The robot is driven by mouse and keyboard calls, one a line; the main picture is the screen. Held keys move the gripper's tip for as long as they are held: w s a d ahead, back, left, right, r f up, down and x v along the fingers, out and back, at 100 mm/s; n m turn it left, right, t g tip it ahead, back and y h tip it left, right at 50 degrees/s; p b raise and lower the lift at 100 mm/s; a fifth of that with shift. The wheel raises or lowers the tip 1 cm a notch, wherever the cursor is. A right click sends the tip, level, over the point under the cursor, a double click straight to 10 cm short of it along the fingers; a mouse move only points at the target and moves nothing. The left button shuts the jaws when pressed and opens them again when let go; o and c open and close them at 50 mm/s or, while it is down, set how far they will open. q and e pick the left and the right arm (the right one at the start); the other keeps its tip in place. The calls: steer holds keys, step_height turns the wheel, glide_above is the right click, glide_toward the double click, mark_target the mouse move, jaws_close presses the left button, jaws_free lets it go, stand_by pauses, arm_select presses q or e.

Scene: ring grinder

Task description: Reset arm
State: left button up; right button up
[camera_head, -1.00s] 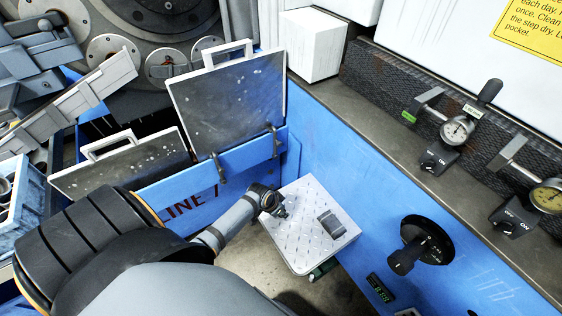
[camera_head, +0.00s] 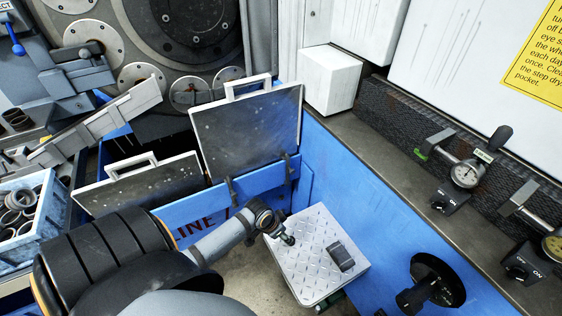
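My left arm comes in from the lower left. Its gripper (camera_head: 287,239) is small in view at the end of the grey forearm, over the left part of a diamond-plate step (camera_head: 310,278). I cannot tell whether its fingers are open or shut, and I see nothing held in it. A dark grey block (camera_head: 341,257) lies on the step to the right of the gripper, apart from it. My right arm and gripper are not in view.
A blue wall with a black handwheel (camera_head: 432,285) stands right of the step. Two handled metal covers (camera_head: 250,130) stand at the blue "LINE" panel. A blue crate of rings (camera_head: 45,225) is at the left. Gauges (camera_head: 466,175) line the ledge at the right.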

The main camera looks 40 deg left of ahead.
arm_select(q)
steer(key=shift+v, duration=1.05)
steer(key=s+a+f+n+g+y+p, duration=0.1)
steer(key=s+a+f+p, duration=0.1)
steer(key=s+f, duration=0.45)
steer(key=s+a+f+n+y+p, duration=0.1)
steer(key=s+a+f+n+p, duration=0.15)
steer(key=f, duration=0.65)
steer(key=s+d+f, duration=0.2)
steer(key=s+f, duration=0.1)
steer(key=s, duration=0.4)
steer(key=s+d+f+g+p, duration=0.1)
steer(key=s+d+f, duration=0.1)
steer(key=s, duration=0.5)
steer(key=s+d+f+g, duration=0.1)
steer(key=s+d+f, duration=0.1)
steer(key=s+f, duration=0.3)
steer(key=shift+s+m+p, duration=0.3)
steer(key=shift+s+m, duration=0.15)
steer(key=shift+s, duration=0.55)
